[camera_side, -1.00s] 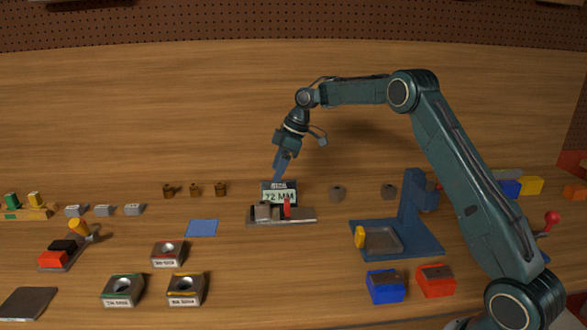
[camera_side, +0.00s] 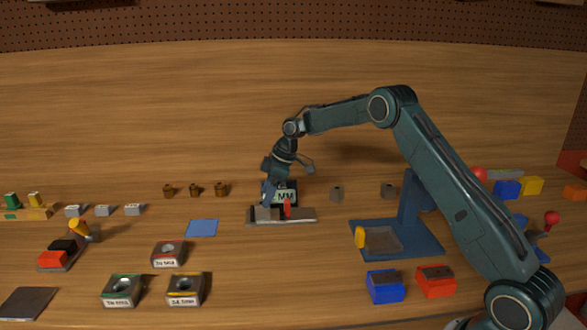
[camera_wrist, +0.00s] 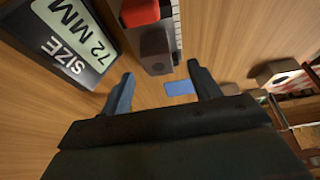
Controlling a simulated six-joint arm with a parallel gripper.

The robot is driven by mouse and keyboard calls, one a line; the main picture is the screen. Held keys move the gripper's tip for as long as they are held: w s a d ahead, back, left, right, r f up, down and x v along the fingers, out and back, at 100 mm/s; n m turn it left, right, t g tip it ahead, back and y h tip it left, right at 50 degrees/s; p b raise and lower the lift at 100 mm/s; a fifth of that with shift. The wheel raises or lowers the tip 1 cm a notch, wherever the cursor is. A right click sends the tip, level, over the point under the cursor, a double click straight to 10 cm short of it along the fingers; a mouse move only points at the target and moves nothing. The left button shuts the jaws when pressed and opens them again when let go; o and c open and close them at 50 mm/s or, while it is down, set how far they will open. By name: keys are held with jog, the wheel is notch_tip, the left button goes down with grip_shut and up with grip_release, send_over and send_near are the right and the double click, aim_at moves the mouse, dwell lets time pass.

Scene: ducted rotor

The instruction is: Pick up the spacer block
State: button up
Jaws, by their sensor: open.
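A grey block (camera_side: 264,212) sits at the left end of the measuring fixture (camera_side: 302,216), beside a red part (camera_side: 288,208); I take it for the spacer block, though several small grey blocks stand elsewhere. In the wrist view a dark grey block (camera_wrist: 155,48) with a round mark lies just beyond my fingertips, below the red part (camera_wrist: 139,12). My gripper (camera_side: 267,200) points down close above the fixture's left end. Its two fingers (camera_wrist: 161,85) are spread and empty in the wrist view. Whether a finger touches the block cannot be told.
A display reading 72 MM (camera_wrist: 72,38) stands close behind the fixture. A blue mat (camera_side: 201,228) lies left of it. Small grey blocks (camera_side: 103,210) lie farther left. A blue press-like stand (camera_side: 409,210) is at right. Ring blocks (camera_side: 169,254) stand in front.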

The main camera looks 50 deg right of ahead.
jog(key=shift+f, duration=0.15)
jog(key=shift+x, duration=2.55)
jog(key=shift+d, duration=0.15)
jog(key=c, duration=1.2)
jog(key=shift+r, duration=5)
